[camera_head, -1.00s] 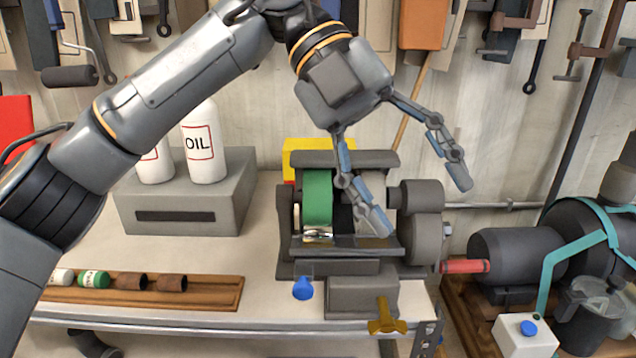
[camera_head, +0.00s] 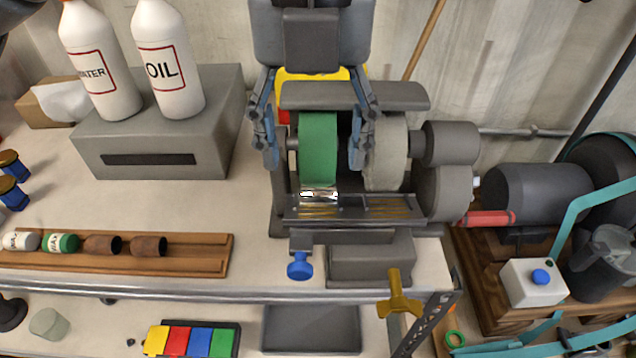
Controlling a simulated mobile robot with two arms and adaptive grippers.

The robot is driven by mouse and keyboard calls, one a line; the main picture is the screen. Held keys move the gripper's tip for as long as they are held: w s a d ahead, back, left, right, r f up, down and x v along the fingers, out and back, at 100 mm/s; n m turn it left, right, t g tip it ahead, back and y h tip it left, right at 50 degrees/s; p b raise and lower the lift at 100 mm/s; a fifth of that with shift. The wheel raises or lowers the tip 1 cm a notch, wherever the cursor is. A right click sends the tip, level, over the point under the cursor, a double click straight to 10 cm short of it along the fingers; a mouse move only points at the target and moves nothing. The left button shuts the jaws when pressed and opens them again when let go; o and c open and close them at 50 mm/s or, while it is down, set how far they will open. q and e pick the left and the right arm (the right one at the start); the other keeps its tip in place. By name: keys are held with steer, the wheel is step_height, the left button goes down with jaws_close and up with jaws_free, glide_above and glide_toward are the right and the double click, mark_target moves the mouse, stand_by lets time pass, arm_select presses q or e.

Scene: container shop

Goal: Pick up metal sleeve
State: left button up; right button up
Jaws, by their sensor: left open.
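The metal sleeve (camera_head: 319,195) is a small shiny silver cylinder. It lies on the front rest of the bench grinder (camera_head: 350,236), just below the green wheel (camera_head: 318,148). My left gripper (camera_head: 314,160) points down from the top centre with its fingers spread wide and nothing between them but the view of the green wheel. Its fingertips appear on either side of the wheel, a little above the sleeve in the picture. The gripper hides part of the grinder's back and the yellow object (camera_head: 320,76) there. My right gripper is out of view.
A wooden rack (camera_head: 190,262) with white, green and rusty sleeves lies left of the grinder. A grey box (camera_head: 150,135) bears oil (camera_head: 170,60) and water (camera_head: 98,62) bottles. A grey motor (camera_head: 530,193) stands to the right.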

mark_target(319, 186)
arm_select(q)
steer(key=shift+f, duration=0.25)
steer(key=shift+w+d+f+p, duration=0.1)
steer(key=shift+f+p, duration=0.1)
steer(key=shift+p, duration=0.2)
steer(key=f, duration=0.1)
steer(key=f+p, duration=0.1)
steer(key=f, duration=0.1)
steer(key=f+p, duration=0.1)
steer(key=shift+w+d+f, duration=0.1)
steer(key=shift+w+f, duration=0.25)
steer(key=c, duration=1.3)
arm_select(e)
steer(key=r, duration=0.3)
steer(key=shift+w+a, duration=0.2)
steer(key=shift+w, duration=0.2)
arm_select(q)
steer(key=shift+r, duration=0.1)
